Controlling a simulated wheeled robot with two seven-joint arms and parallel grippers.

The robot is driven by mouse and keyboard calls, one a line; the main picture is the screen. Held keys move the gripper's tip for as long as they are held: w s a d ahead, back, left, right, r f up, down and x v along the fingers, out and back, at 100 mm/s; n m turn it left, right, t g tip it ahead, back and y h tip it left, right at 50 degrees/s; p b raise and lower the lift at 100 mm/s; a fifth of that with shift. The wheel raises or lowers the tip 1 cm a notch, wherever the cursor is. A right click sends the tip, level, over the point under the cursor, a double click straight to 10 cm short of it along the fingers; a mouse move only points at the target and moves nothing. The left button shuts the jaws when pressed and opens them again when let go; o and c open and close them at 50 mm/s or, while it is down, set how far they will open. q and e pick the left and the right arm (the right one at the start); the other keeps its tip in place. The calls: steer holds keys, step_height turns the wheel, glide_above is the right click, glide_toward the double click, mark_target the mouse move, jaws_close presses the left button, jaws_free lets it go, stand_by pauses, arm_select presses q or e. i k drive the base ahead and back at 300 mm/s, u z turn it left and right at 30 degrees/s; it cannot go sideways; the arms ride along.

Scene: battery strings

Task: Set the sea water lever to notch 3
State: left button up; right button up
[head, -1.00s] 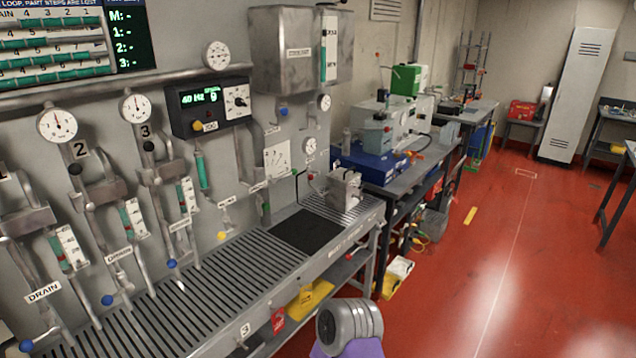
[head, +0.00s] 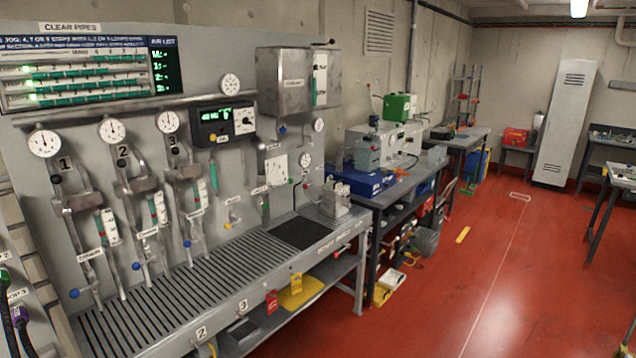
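The wall panel (head: 235,160) carries several pipes, gauges and small handles on the left side of the view. A white plate (head: 276,168) with small marks is fixed at its right part, and small handles and labels lie around it. The lettering there is too small to read, so I cannot tell which handle is the sea water lever or which notch it is at. Neither of my grippers shows in the head view.
A slatted bench (head: 190,283) with a black mat (head: 300,232) runs below the panel. A steel tank (head: 283,80) hangs above. A blue-based machine (head: 362,181) stands on a further table. The red floor (head: 440,290) to the right is clear.

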mark_target(273, 187)
steer(key=z, duration=0.6)
steer(key=i, duration=1.85)
steer(key=u, duration=0.5)
steer(key=i, duration=1.15)
steer(key=u, duration=1.2)
